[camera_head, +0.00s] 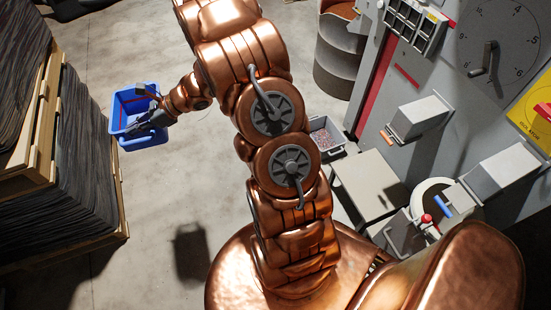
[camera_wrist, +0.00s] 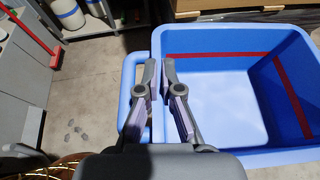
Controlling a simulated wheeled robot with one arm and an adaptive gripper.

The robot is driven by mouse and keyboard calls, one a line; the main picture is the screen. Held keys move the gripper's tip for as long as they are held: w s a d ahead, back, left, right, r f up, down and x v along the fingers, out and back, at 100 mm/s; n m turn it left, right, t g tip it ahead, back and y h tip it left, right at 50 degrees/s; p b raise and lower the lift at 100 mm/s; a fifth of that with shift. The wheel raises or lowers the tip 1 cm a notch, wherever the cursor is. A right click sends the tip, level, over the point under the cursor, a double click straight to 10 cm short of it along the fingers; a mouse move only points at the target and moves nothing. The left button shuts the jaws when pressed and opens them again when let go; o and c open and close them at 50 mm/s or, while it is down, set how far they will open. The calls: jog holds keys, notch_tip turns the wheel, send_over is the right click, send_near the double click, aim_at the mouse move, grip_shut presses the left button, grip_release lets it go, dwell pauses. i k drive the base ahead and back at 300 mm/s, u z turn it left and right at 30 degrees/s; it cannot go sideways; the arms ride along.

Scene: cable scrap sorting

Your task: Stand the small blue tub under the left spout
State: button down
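The blue tub (camera_head: 128,103) is at the left in the head view, beside the pallet stacks. It is open-topped, with a red stripe inside, and looks empty in the wrist view (camera_wrist: 215,100). My gripper (camera_head: 150,118) is at the tub's right side. In the wrist view my gripper's fingers (camera_wrist: 158,75) are closed around the tub's near left wall, beside its side handle (camera_wrist: 130,100). A tub-shaped shadow lies on the floor apart from the tub, so it appears held up. The left spout (camera_head: 418,117) is a grey box on the machine's front at the right.
A second spout (camera_head: 508,165) is further right, near a white round container (camera_head: 432,192). A grey bin of scrap (camera_head: 325,135) and a grey flat-topped stand (camera_head: 365,185) are near the machine. Pallet stacks (camera_head: 75,160) line the left. Floor between is clear.

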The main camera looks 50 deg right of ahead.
aim_at(374, 181)
jog(key=z, duration=0.35)
jog(key=i, duration=2.15)
jog(key=z, duration=3.45)
